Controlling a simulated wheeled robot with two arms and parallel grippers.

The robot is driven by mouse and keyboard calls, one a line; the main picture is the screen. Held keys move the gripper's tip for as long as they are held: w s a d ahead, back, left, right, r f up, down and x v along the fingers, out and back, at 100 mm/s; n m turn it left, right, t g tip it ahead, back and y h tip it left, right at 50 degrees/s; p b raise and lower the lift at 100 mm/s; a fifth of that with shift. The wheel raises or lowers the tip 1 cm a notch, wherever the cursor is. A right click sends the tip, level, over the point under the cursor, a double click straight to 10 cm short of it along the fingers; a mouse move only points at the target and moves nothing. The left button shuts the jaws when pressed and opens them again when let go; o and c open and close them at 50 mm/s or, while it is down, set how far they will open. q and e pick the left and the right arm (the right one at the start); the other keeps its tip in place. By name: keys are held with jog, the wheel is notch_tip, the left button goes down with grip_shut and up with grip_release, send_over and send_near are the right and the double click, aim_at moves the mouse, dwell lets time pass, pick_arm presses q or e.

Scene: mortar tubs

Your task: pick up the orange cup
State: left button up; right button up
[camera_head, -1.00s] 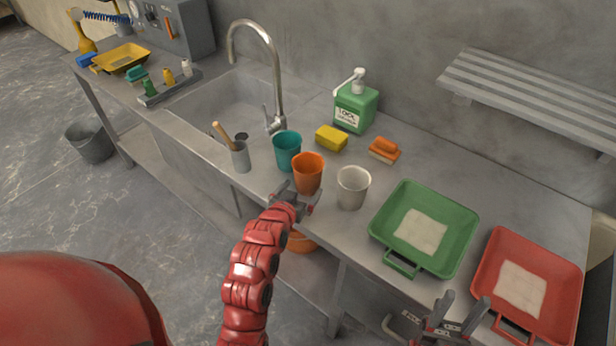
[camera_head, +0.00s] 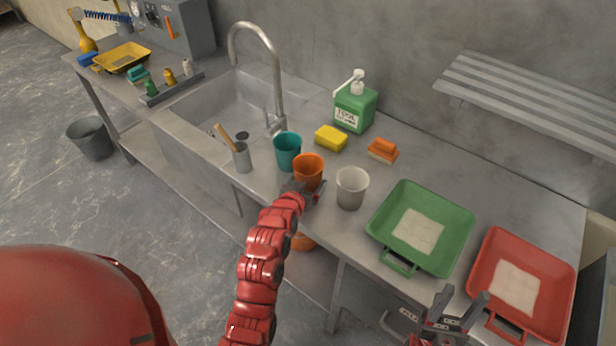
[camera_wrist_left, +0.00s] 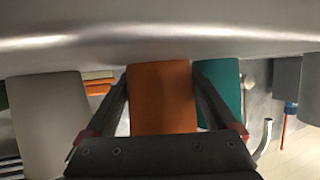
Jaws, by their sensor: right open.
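The orange cup (camera_head: 308,170) stands on the metal counter between a teal cup (camera_head: 287,150) and a light grey cup (camera_head: 351,187). My left gripper (camera_head: 304,188) is at the near side of the orange cup and hides its lower part. In the left wrist view, the orange cup (camera_wrist_left: 162,98) is between the two spread fingers (camera_wrist_left: 160,85), one on each side; I cannot tell whether they touch it. My right gripper (camera_head: 463,308) is open and empty at the counter's front edge, near the red tray.
A green tray (camera_head: 458,216) and a red tray (camera_head: 562,285) lie to the right. A grey holder (camera_head: 242,158) stands left of the cups beside the sink.

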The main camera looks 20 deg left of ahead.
aim_at(311, 187)
pick_arm(q)
jog(key=c, duration=0.5)
jog(key=shift+r, duration=0.15)
jog(key=shift+r+b, duration=0.85)
jog(key=shift+r, duration=0.6)
jog(key=shift+s+d+r, duration=0.1)
jog(key=shift+s+r, duration=0.05)
jog(key=shift+s, duration=0.05)
jog(key=s, duration=0.2)
jog(key=s+d+b, duration=0.1)
jog(key=s, duration=0.1)
jog(key=s+b, duration=0.1)
jog(key=s, duration=0.2)
jog(key=shift+d+r, duration=0.25)
jog(key=s+p, duration=0.1)
jog(key=p, duration=0.1)
jog(key=s+p, duration=0.1)
jog(key=s, duration=0.1)
jog(key=s+d+r+p, duration=0.1)
jog(key=p, duration=0.1)
jog(key=shift+s+p, duration=0.35)
jog(key=s+p, duration=0.2)
jog(key=s, duration=0.1)
jog(key=shift+s+d+p, duration=0.2)
jog(key=shift+d+p, duration=0.1)
jog(key=shift+d, duration=0.1)
